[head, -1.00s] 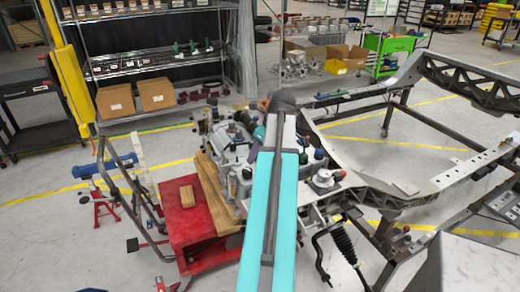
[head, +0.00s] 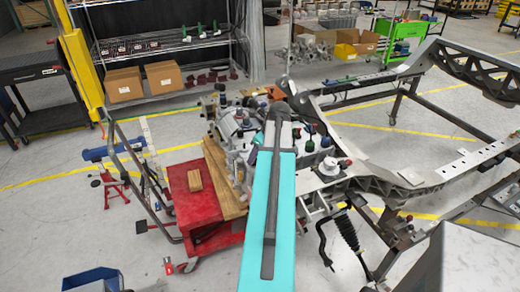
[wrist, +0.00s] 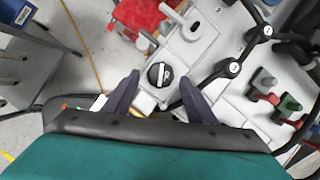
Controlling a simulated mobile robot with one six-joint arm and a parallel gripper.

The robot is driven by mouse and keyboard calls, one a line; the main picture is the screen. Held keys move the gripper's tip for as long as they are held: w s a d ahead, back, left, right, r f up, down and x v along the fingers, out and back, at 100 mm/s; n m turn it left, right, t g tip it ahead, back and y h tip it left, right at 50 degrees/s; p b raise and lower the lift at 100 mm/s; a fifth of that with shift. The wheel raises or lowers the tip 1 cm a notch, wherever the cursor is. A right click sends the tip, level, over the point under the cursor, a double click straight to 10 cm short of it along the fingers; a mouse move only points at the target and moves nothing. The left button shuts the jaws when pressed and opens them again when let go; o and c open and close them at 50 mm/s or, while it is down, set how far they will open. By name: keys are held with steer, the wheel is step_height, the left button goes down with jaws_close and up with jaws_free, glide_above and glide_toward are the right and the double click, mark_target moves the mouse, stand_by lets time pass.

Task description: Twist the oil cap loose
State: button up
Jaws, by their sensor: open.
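The oil cap (wrist: 160,75) is a round black cap with a light bar across it, on a grey metal engine part in the wrist view. My gripper (wrist: 158,90) is open, with its two dark fingers to the left and right of the cap in the picture. I cannot tell how much height separates the fingertips from the cap, and nothing shows between them in their grip.
The engine rests on wooden boards on a red cart (head: 190,208). A metal chassis frame (head: 400,185) stands to the right. Black hoses or bars (wrist: 232,68) and a green-topped part (wrist: 289,103) lie right of the cap. A shelf with cardboard boxes (head: 123,84) stands behind.

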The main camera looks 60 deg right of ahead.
steer(key=shift+x, duration=1.05)
steer(key=c, duration=1.2)
